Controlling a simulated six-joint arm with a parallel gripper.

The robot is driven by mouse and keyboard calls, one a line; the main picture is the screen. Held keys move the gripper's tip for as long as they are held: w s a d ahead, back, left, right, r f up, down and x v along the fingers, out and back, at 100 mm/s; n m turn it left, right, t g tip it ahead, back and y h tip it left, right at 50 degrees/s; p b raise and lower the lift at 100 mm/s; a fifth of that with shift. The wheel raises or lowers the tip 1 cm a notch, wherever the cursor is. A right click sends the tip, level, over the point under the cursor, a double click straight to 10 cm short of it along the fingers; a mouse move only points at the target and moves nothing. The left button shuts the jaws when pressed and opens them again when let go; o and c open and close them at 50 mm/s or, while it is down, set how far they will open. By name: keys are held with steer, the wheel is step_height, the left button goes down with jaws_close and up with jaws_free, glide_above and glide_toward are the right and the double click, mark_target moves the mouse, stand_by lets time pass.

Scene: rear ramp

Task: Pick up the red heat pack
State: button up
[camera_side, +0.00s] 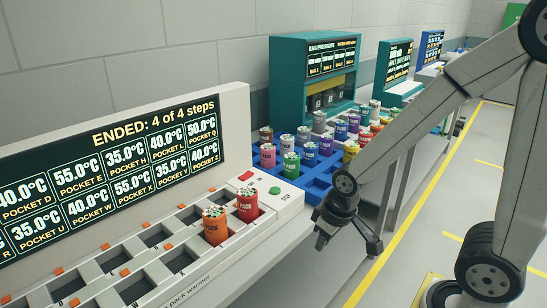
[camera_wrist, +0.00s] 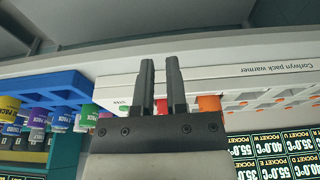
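The red heat pack (camera_side: 247,208) stands upright in a pocket at the right end of the white pack warmer (camera_side: 285,205) in the side view. An orange pack (camera_side: 215,228) stands in front-left of it. My gripper (camera_side: 347,246) is off the warmer's right end, beyond the bench edge, apart from both packs. Its fingers are spread and empty. In the wrist view the gripper (camera_wrist: 160,62) shows a gap between its fingers. A bit of red (camera_wrist: 162,106) shows between the finger bases, likely the red pack, mostly hidden. The orange pack (camera_wrist: 208,103) shows just right of them.
A blue crate (camera_side: 318,181) with several coloured packs stands behind the warmer. The warmer's display panel (camera_side: 110,165) rises along its back. A red and a green button (camera_side: 275,190) sit near the red pack. Open floor (camera_side: 420,240) lies to the right.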

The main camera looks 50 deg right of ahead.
steer(key=o, duration=1)
steer(key=w+d+r+n+t, duration=0.1)
steer(key=w+d+t, duration=0.1)
steer(key=w, duration=0.4)
steer(key=w+d+r+n+t+y, duration=0.1)
steer(key=w+d+n+t, duration=0.1)
steer(key=w, duration=0.4)
steer(key=w+d+n+t+y, duration=0.1)
steer(key=w+d+t, duration=0.1)
steer(key=w, duration=0.5)
steer(key=shift+d+r+n+t, duration=0.15)
steer(key=shift+r+n+t, duration=0.25)
steer(key=shift+t, duration=0.5)
steer(key=shift+w+n+y, duration=0.55)
steer(key=shift+n+y, duration=0.05)
steer(key=shift+y, duration=0.5)
steer(key=shift+w+f+n+y, duration=0.15)
steer(key=shift+n+y, duration=0.25)
steer(key=shift+y, duration=0.3)
steer(key=shift+f+n+y, duration=0.2)
steer(key=shift+n+y, duration=0.4)
steer(key=shift+y, duration=0.3)
steer(key=shift+s+a+f+n+g+y, duration=0.2)
steer(key=shift+s+n+g+y, duration=0.35)
steer(key=shift+g+y, duration=0.2)
